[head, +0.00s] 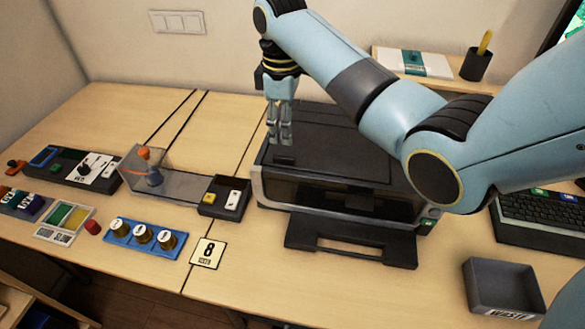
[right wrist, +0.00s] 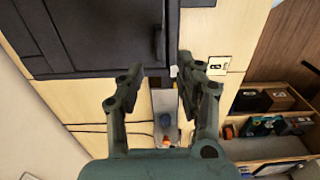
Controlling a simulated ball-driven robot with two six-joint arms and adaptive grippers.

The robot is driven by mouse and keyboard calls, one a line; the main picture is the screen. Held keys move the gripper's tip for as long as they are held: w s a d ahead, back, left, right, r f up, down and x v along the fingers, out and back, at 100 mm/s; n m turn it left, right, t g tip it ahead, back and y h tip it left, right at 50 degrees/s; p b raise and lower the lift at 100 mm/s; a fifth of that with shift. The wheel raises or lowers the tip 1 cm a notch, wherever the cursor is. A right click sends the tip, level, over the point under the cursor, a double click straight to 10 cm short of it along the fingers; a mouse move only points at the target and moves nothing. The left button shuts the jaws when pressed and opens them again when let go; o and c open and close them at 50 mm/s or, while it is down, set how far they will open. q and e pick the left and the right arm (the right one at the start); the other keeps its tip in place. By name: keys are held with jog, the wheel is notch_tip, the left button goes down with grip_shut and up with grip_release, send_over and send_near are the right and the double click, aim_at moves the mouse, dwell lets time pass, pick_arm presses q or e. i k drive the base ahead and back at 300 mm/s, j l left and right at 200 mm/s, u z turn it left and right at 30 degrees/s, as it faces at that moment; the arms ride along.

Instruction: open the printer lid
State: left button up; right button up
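The printer (head: 262,190) stands on the table at the middle of the head view, with its dark lid (head: 335,130) lying closed on top. The lid also shows at the upper left of the right wrist view (right wrist: 95,30), with a small raised grip (right wrist: 158,43) near its edge. My right gripper (head: 279,138) points down over the left part of the lid, near the grip (head: 284,158). In the right wrist view its fingers (right wrist: 160,72) are spread apart with nothing between them. I cannot tell whether the fingertips touch the lid. My left gripper is out of view.
The output tray (head: 350,241) sticks out at the printer's front. A small dark box with switches (head: 222,197) and a clear bin (head: 165,180) stand left of it. A waste bin (head: 503,287) and a keyboard (head: 540,207) are at right.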

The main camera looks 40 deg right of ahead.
aim_at(330, 151)
jog(key=k+j, duration=0.35)
jog(key=k, duration=0.55)
